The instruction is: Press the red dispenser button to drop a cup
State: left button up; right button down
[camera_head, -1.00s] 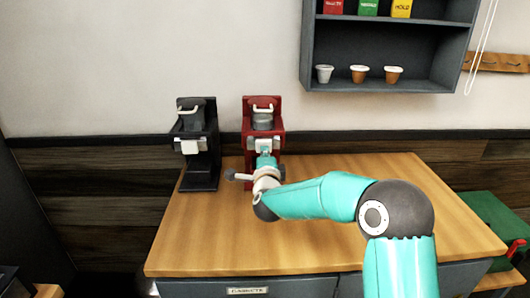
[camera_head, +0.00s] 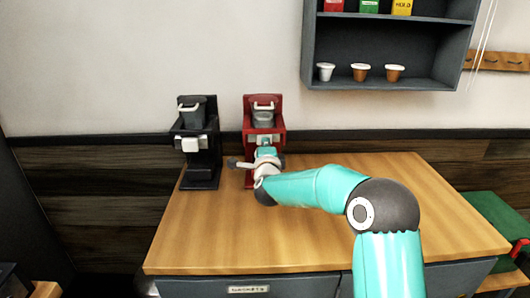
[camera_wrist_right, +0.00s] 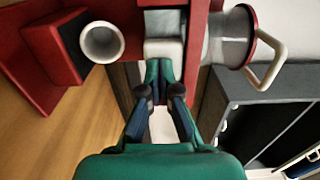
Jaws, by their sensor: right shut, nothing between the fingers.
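The red machine (camera_head: 249,113) stands at the back of the wooden table, with a grey, light-handled container (camera_head: 264,118) on top. My right gripper (camera_wrist_right: 164,76) is shut and empty. In the head view my right gripper (camera_head: 265,151) is at the machine's front, partly hidden by its wrist. In the right wrist view its fingertips are at a white block (camera_wrist_right: 164,48) on the red machine (camera_wrist_right: 190,45); touching or a small gap, I cannot tell. No separate red button can be made out. A pale, round, open piece (camera_wrist_right: 102,42) shows left of the block. My left gripper is not in view.
A black machine (camera_head: 202,165) stands left of the red one. A wall shelf (camera_head: 385,55) with small cups and coloured packs hangs at the upper right. A green box (camera_head: 490,222) is at the far right.

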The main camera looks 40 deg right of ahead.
jog(key=shift+r, duration=0.15)
jog(key=b+v, duration=0.5)
jog(key=v, duration=0.9)
jog(key=shift+f, duration=0.2)
dwell(0.4)
